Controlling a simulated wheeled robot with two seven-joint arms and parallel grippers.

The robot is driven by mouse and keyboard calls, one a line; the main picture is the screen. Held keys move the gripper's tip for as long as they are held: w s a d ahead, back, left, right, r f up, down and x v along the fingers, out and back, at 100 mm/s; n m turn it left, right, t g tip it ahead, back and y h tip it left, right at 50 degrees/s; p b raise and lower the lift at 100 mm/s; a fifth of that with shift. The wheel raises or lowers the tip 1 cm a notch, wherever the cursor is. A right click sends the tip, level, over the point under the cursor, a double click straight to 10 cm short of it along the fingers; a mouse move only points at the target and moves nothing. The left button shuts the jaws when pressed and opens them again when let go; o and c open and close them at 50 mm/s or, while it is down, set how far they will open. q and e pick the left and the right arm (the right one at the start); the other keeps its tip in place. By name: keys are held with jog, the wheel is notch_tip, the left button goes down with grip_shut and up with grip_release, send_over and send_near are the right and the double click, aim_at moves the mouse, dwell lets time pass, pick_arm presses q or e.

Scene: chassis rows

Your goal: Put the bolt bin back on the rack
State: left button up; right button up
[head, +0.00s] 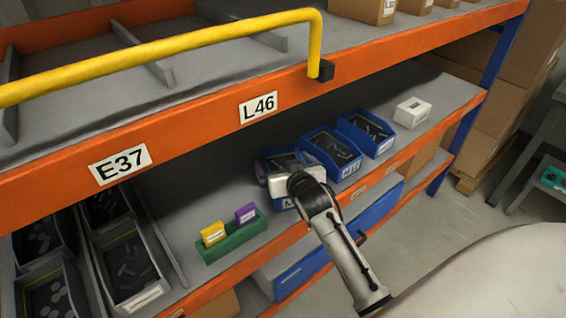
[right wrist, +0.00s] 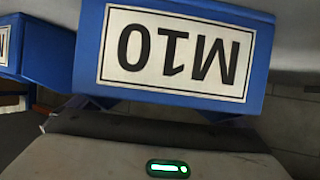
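A blue bin (head: 281,203) stands on the lower rack shelf, its dark inside showing behind my right gripper (head: 296,180). In the right wrist view, a blue bin front with an upside-down M10 label (right wrist: 178,55) fills the upper part, very close to the gripper. My right gripper is at the front of this bin, its arm coming in from the lower right. Its fingertips are hidden, so I cannot tell whether they hold the bin. My left gripper is out of view.
Two more blue bins (head: 331,153) (head: 366,132) and a white box (head: 412,112) stand to the right on the shelf. A green tray (head: 232,240) with yellow and purple boxes is to the left, then grey bins (head: 131,268). An orange beam (head: 200,137) and yellow rail (head: 160,50) run above.

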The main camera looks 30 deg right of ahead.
jog(key=shift+r, duration=0.1)
jog(key=shift+s+a+r, duration=0.1)
jog(key=shift+s, duration=0.1)
jog(key=shift+p+v, duration=0.3)
jog(key=shift+v, duration=3.15)
